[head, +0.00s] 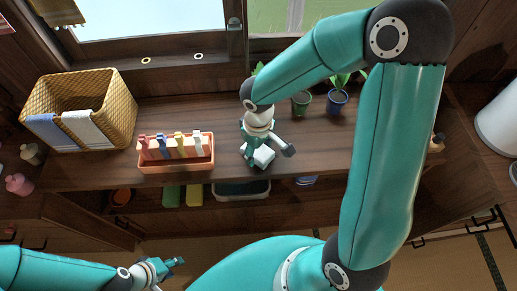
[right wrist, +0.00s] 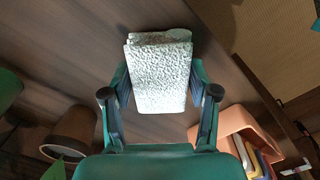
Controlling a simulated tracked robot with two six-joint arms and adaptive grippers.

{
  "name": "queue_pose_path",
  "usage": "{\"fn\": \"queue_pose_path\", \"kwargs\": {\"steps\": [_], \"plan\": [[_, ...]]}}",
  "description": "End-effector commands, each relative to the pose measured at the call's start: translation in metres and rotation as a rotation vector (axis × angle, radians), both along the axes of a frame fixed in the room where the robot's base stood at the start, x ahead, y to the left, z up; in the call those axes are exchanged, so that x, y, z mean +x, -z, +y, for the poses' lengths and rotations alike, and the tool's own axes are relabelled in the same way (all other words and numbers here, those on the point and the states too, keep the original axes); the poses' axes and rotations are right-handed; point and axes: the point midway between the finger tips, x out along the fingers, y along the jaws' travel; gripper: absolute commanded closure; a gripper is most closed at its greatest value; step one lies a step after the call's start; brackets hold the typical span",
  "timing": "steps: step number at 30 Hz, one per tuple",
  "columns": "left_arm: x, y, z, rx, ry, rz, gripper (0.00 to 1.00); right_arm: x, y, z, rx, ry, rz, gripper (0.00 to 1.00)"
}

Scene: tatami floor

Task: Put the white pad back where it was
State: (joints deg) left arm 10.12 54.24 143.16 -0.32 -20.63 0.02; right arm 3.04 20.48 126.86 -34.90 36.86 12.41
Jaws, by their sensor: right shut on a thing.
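The white pad (head: 264,156) is a pale, rough-textured block held over the wooden counter, right of the orange tray. My right gripper (head: 268,150) is shut on it. In the right wrist view the pad (right wrist: 160,75) sits between the two fingers of my right gripper (right wrist: 160,98). Whether the pad touches the counter is not clear. The orange tray (head: 178,166) holds several upright coloured pieces, with red, blue, yellow and white among them; it also shows in the right wrist view (right wrist: 233,121). My left gripper (head: 174,263) is low at the front, away from the counter; its jaw opening is unclear.
A woven basket (head: 118,95) with blue and white cloths over its rim stands at the counter's left. A green pot (head: 301,104) and a blue pot (head: 337,103) with plants stand behind my right arm. Below the counter is a shelf with yellow and green items (head: 194,194).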

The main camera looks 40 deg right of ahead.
Motion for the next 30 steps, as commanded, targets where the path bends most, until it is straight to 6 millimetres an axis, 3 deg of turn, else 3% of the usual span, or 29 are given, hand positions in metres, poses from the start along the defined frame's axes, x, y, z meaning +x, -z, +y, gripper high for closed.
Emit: {"fn": "queue_pose_path", "kwargs": {"steps": [5,6,10,23,30], "plan": [[0.0,0.004,0.0,0.0,0.0,0.0,0.6,0.0,0.004,0.0,0.0,-0.001,0.0,0.73],[0.0,0.003,0.0,0.0,0.0,0.0,0.6,0.0,0.002,0.0,0.0,-0.001,0.0,0.36],[0.0,0.002,0.0,0.0,0.0,0.0,0.6,0.0,0.002,0.0,0.0,-0.001,0.0,0.16],[0.0,-0.001,0.0,0.0,0.0,0.0,0.6,0.001,-0.003,0.0,-0.001,-0.001,-0.001,0.16],[0.0,-0.005,0.0,0.0,0.0,0.0,0.6,0.002,-0.04,0.0,-0.001,0.0,-0.006,0.16]]}}
